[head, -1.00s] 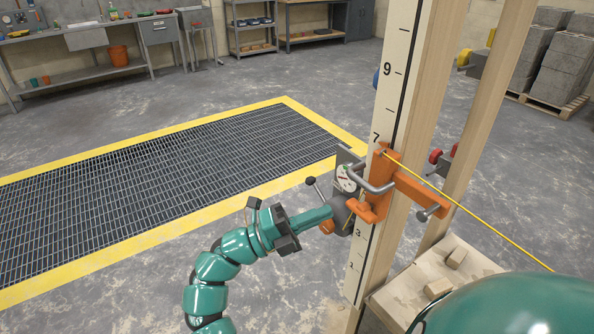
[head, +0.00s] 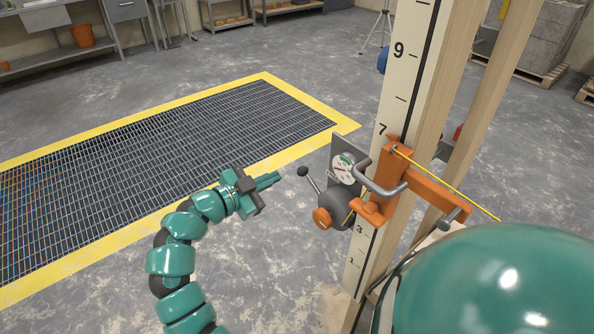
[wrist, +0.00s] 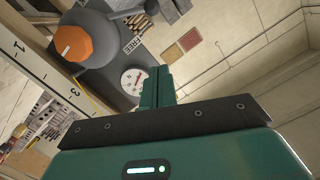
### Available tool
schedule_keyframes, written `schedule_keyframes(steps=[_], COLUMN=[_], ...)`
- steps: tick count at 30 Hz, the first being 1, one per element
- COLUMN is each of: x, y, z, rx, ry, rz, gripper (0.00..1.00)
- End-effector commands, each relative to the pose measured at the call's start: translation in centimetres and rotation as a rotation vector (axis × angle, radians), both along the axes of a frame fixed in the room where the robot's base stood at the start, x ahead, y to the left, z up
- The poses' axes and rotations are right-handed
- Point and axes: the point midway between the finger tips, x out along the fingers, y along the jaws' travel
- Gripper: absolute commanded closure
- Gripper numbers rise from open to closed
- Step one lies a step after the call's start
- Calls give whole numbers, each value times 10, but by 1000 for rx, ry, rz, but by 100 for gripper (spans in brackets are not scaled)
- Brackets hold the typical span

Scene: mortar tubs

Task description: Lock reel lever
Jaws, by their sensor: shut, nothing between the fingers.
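The reel (head: 335,207) is a dark grey drum with an orange knob (head: 322,218), mounted beside the numbered post. Its lever (head: 309,179) is a thin rod with a black ball end, pointing up and left. A round dial gauge (head: 343,168) sits on a grey plate above the reel. My gripper (head: 277,177) is shut and empty, to the left of the lever's ball and apart from it. In the wrist view, the shut fingers (wrist: 156,86) stand near the gauge (wrist: 134,81), with the reel (wrist: 84,40) at upper left and the word FREE on the plate.
An orange bracket (head: 405,175) with grey handles clamps the post (head: 390,110), and a yellow line runs from it to the right. A yellow-edged floor grate (head: 170,160) lies behind my arm.

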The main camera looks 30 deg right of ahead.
Motion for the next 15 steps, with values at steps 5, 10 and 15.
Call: schedule_keyframes(steps=[5,10,15], x=[0,0,2], y=[0,-5,-27], z=[0,-1,-3], rx=[-1,-1,-1], ry=[-1,-2,-2], rz=[-1,-3,-5], gripper=[100,100,100])
